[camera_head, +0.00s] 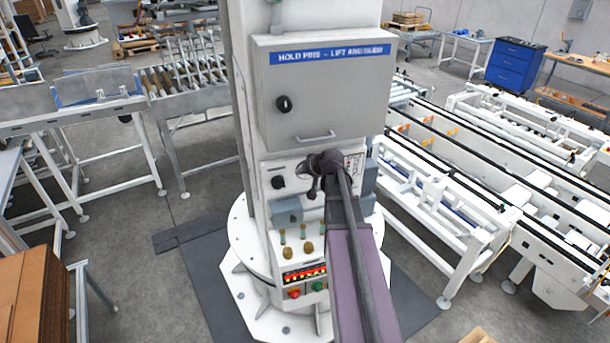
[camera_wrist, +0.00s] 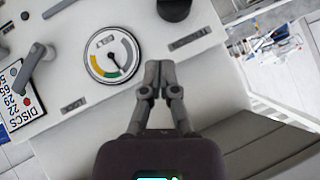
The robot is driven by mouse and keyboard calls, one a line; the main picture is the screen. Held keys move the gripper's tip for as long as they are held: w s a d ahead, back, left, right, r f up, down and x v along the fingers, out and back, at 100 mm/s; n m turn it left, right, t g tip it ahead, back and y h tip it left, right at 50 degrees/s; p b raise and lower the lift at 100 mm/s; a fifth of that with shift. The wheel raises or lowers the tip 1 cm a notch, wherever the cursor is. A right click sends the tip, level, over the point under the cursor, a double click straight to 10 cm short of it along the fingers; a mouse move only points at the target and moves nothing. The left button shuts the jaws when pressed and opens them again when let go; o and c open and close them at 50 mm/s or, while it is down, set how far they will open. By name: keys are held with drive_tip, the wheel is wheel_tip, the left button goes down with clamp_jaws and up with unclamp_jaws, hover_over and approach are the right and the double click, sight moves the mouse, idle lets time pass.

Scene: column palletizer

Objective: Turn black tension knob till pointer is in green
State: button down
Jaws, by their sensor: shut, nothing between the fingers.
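In the wrist view a round white gauge (camera_wrist: 111,54) with coloured bands, green among them, sits on a pale panel. Its pointer is too small to read surely against the bands. A black knob (camera_wrist: 174,8) is at the top edge, partly cut off, to the right of and above the gauge. My gripper (camera_wrist: 158,72) is shut and empty, its fingertips beside the gauge's right edge and below the knob in the picture. In the head view my wrist covers part of the column's panel and hides the gauge. A black knob (camera_head: 278,182) shows left of my wrist; whether it is the same one is unclear.
A grey lever (camera_wrist: 36,66) and a disc sign (camera_wrist: 22,98) are left of the gauge. The column carries a cabinet door (camera_head: 320,95) with another black knob (camera_head: 283,104), and red (camera_head: 294,293) and green (camera_head: 318,286) buttons low down. Conveyors stand on both sides.

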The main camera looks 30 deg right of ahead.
drive_tip(key=b, duration=0.4)
hover_over(284, 185)
drive_tip(key=s+d, duration=0.2)
drive_tip(key=d, duration=0.1)
wheel_tip(284, 185, down, 4)
drive_tip(key=f, duration=0.1)
drive_tip(key=shift+s+a+f+b, duration=0.1)
drive_tip(key=shift+a+f+b, duration=0.95)
drive_tip(key=shift+f+b, duration=0.4)
drive_tip(key=shift+r, duration=0.1)
drive_tip(key=shift+a, duration=0.25)
drive_tip(key=shift+d+f+b, duration=0.1)
drive_tip(key=shift+f+b, duration=0.1)
drive_tip(key=shift+b, duration=0.15)
